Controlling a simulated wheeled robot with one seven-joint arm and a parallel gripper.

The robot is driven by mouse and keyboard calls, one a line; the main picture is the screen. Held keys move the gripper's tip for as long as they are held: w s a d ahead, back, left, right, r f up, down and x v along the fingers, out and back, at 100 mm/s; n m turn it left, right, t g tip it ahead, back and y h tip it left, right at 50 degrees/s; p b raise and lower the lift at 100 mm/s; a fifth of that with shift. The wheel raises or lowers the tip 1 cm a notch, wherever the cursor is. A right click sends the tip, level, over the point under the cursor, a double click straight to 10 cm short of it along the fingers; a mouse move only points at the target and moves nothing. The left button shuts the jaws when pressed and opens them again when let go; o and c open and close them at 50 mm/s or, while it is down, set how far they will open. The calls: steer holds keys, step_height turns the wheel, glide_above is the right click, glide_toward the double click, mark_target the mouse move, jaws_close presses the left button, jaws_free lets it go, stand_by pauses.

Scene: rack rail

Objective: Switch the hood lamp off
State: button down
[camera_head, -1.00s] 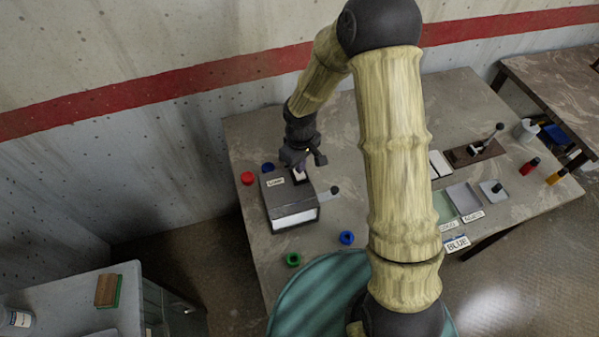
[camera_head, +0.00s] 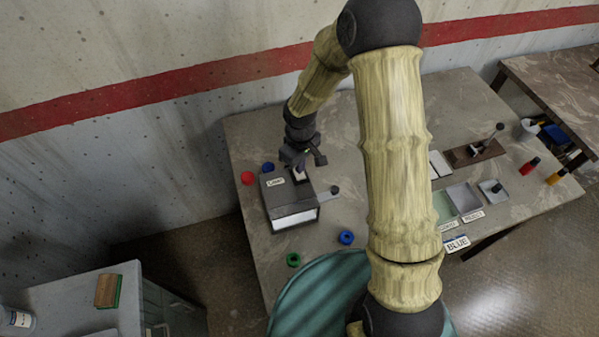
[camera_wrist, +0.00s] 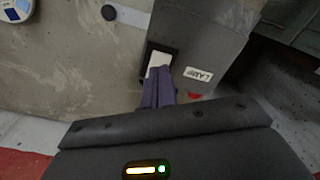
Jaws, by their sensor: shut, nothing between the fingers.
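The dark grey hood lamp (camera_head: 290,207) stands on the table, with a LAMP label on its top and a pale strip along its front side. A white rocker switch (camera_head: 300,175) sits in a black frame beside the label. In the wrist view the switch (camera_wrist: 158,60) shows just beyond my fingertips, which partly cover it. My gripper (camera_head: 299,166) is shut and empty, pointing down at the switch. In the wrist view its closed fingers (camera_wrist: 158,80) reach the near edge of the switch; I cannot tell whether they touch it.
A dark knob on an arm (camera_head: 334,190) juts from the lamp's right side. Trays (camera_head: 463,198) and a lever board (camera_head: 474,152) are at the right. The wall is close behind.

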steer(key=shift+f+b, duration=1)
steer(key=shift+f, duration=0.2)
stand_by(0.9)
steer(key=shift+r+p, duration=2.85)
steer(key=shift+r, duration=0.7)
steer(key=s+d+r+m+t+b, duration=0.2)
steer(key=s+d+r+m+b, duration=0.4)
steer(key=s+d, duration=0.6)
step_height(320, 180, up, 3)
steer(key=d+m, duration=0.1)
steer(key=m, duration=0.2)
steer(key=shift+s+d+f+t, duration=0.15)
steer(key=shift+s+d+t, duration=0.1)
steer(key=shift+d+t, duration=0.05)
steer(key=shift+w, duration=0.1)
